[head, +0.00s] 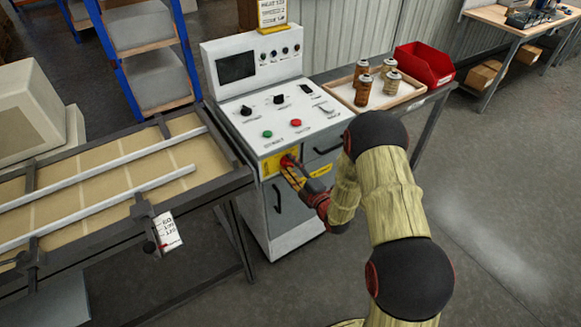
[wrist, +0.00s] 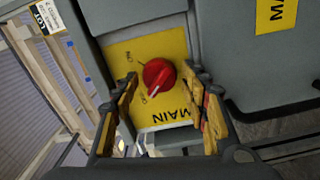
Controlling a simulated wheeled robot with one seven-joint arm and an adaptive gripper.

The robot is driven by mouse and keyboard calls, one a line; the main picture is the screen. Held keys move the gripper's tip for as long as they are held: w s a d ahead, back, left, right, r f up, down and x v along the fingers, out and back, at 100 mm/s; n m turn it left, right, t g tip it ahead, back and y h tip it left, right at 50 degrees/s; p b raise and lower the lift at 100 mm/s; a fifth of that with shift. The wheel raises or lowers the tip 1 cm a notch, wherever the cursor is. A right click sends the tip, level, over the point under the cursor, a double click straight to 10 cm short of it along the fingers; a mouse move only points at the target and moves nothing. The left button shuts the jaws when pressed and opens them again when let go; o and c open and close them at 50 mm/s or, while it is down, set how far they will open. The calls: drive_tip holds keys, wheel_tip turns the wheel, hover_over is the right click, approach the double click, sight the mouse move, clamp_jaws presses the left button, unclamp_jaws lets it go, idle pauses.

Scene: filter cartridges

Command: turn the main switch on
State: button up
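The main switch is a red rotary knob (wrist: 159,75) on a yellow plate (wrist: 172,44) with the word MAIN, upside down in the wrist view. A white mark on the knob points down and left there, towards a small label; another small label sits further up the plate. In the head view the knob (head: 287,160) is on the front of the white control cabinet (head: 262,217). My gripper (wrist: 163,78) is open, with one finger on each side of the knob in the wrist view. I cannot tell whether the fingers touch it.
The cabinet top has black knobs, a green button (head: 267,134) and a red button (head: 296,123). Floor at the right is clear.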

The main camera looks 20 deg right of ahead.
drive_tip(key=c, duration=0.8)
drive_tip(key=shift+c, duration=0.2)
drive_tip(key=shift+m, duration=0.4)
drive_tip(key=m+b, duration=0.1)
drive_tip(key=m, duration=0.1)
drive_tip(key=shift+m, duration=0.4)
drive_tip(key=m+b, duration=0.1)
drive_tip(key=m, duration=0.2)
drive_tip(key=shift+m, duration=0.3)
drive_tip(key=m, duration=1)
drive_tip(key=shift+m, duration=0.3)
